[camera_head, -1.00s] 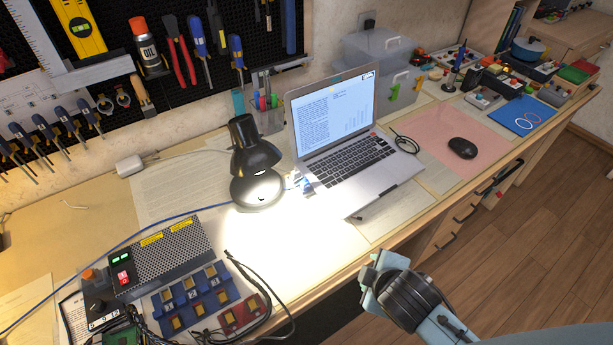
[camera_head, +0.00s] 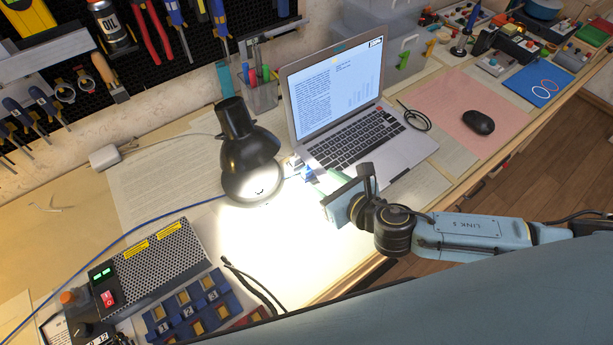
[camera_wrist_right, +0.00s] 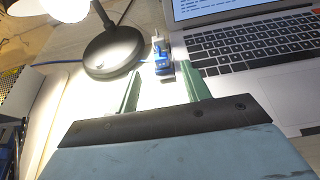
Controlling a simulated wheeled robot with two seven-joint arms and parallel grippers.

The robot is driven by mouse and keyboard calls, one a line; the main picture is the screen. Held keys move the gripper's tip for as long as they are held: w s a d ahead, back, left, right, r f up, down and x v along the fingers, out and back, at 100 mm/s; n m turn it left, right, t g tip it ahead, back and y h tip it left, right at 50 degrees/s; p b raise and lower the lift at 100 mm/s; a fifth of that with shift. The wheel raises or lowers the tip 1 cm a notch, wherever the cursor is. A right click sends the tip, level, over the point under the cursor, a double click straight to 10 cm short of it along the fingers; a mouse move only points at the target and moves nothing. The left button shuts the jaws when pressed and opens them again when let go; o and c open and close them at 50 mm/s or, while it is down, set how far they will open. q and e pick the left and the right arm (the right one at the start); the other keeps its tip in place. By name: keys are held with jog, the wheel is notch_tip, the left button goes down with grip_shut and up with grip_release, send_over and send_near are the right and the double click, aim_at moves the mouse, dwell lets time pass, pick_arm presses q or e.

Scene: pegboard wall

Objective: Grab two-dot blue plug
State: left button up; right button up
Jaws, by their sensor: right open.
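A small blue plug (camera_wrist_right: 162,65) with a pale end lies on the desk between the lamp base and the laptop. It also shows in the head view (camera_head: 299,169), partly hidden near my fingers. In the head view my right gripper (camera_head: 320,181) is over the lit desk in front of the laptop. My left gripper is not in view.
A black lamp (camera_head: 250,165) stands left of the plug and an open laptop (camera_head: 350,140) to the right. A blue cable (camera_head: 150,234) runs along the desk. A power box (camera_head: 155,265) and a blue numbered socket block (camera_head: 190,312) are at the lower left.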

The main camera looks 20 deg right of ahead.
aim_at(311, 172)
jog(key=shift+x, duration=0.75)
jog(key=shift+w+a+f+b, duration=0.15)
jog(key=shift+w+f+b, duration=0.05)
jog(key=shift+w+b, duration=0.25)
jog(key=b+x, duration=0.2)
jog(key=x, duration=0.2)
jog(key=shift+w+f+b, duration=0.15)
jog(key=shift+f+b, duration=0.05)
jog(key=shift+b, duration=0.2)
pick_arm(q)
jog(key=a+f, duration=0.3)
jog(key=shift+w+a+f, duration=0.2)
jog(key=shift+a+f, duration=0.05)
pick_arm(e)
jog(key=shift+w+f, duration=0.1)
jog(key=shift+w, duration=0.15)
pick_arm(q)
jog(key=shift+b, duration=0.3)
pick_arm(e)
jog(key=shift+d+f, duration=0.15)
jog(key=shift+d, duration=0.05)
jog(key=c, duration=1)
